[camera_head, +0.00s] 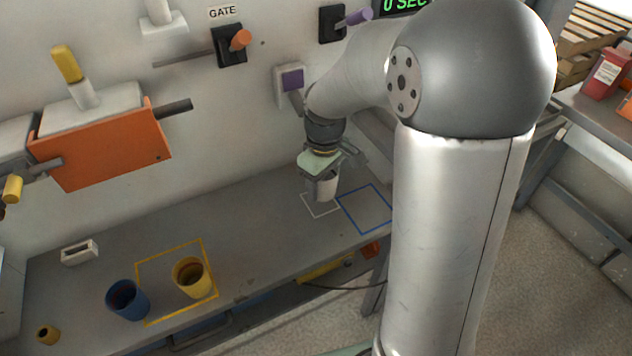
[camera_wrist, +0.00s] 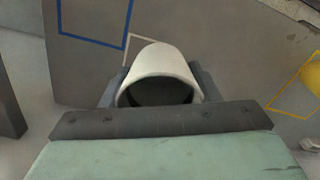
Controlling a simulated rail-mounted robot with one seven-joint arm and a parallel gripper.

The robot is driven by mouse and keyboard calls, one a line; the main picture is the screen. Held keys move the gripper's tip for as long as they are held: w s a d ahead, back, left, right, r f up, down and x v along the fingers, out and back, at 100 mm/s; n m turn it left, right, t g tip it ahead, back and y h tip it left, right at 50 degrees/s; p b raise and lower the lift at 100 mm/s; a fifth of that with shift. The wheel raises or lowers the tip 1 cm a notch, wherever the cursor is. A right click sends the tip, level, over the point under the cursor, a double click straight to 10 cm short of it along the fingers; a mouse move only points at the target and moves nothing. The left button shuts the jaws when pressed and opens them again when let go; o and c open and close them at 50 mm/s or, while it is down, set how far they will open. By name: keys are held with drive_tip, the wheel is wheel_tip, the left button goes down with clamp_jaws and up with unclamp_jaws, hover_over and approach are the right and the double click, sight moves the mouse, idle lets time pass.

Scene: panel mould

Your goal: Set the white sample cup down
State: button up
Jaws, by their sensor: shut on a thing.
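The white sample cup (camera_head: 325,189) is held in my gripper (camera_head: 322,180) over the white-outlined square (camera_head: 322,211) on the bench. In the wrist view the cup (camera_wrist: 160,60) sits between the two dark fingers (camera_wrist: 160,92), with its open mouth toward the camera. The cup looks upright. I cannot tell whether its base touches the bench. A corner of the white outline (camera_wrist: 132,42) shows beside the cup in the wrist view; the cup hides the rest.
A blue-outlined square (camera_head: 367,208) lies right of the white one and is empty. A yellow cup (camera_head: 190,279) stands in a yellow outline (camera_head: 204,243), with a blue cup (camera_head: 127,301) to its left. The bench (camera_head: 250,222) between is clear. The wall carries levers and an orange box (camera_head: 100,150).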

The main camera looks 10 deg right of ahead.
drive_tip(key=w+f, duration=0.1)
drive_tip(key=f, duration=0.1)
drive_tip(key=w+f, duration=0.3)
drive_tip(key=f, duration=0.1)
drive_tip(key=shift+w+d, duration=0.25)
drive_tip(key=shift+w, duration=0.15)
drive_tip(key=shift+f, duration=1.45)
drive_tip(key=shift+f, duration=0.1)
drive_tip(key=shift+f, duration=0.15)
drive_tip(key=o, duration=1)
wheel_tip(320, 180, up, 12)
drive_tip(key=s+m, duration=0.2)
drive_tip(key=s, duration=0.6)
drive_tip(key=s+r+m, duration=0.1)
drive_tip(key=s+m, duration=0.1)
drive_tip(key=s, duration=0.6)
drive_tip(key=s+m, duration=0.3)
drive_tip(key=s, duration=0.5)
drive_tip(key=shift+a+r, duration=0.1)
drive_tip(key=shift+r, duration=0.1)
